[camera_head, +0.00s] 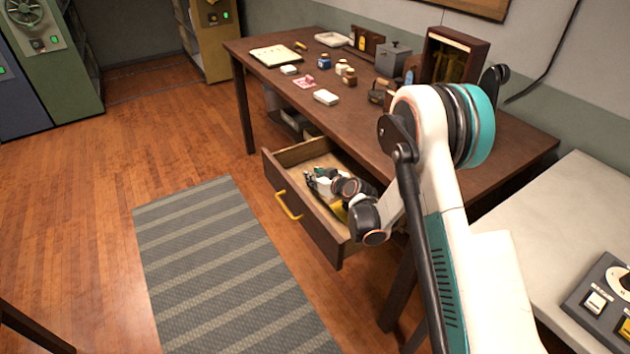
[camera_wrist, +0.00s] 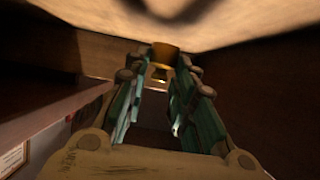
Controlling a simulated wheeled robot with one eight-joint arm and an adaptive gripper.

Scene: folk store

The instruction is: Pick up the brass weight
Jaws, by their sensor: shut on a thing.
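My gripper (camera_head: 312,179) reaches down into the open wooden drawer (camera_head: 311,222) of the brown desk in the head view. In the wrist view, my gripper (camera_wrist: 159,76) has its two teal fingers running away from the camera, shut on a small brass-coloured piece, the brass weight (camera_wrist: 164,53), at their tips. The weight's far side and base are hard to make out in the dim light. In the head view the weight is hidden by the gripper and arm.
The desk top (camera_head: 265,80) holds jars, a tray, a grey box (camera_head: 393,60) and small items. Drawer walls stand close around my gripper. A yellow item lies in the drawer near my wrist. A striped rug (camera_head: 220,270) and open floor lie in front.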

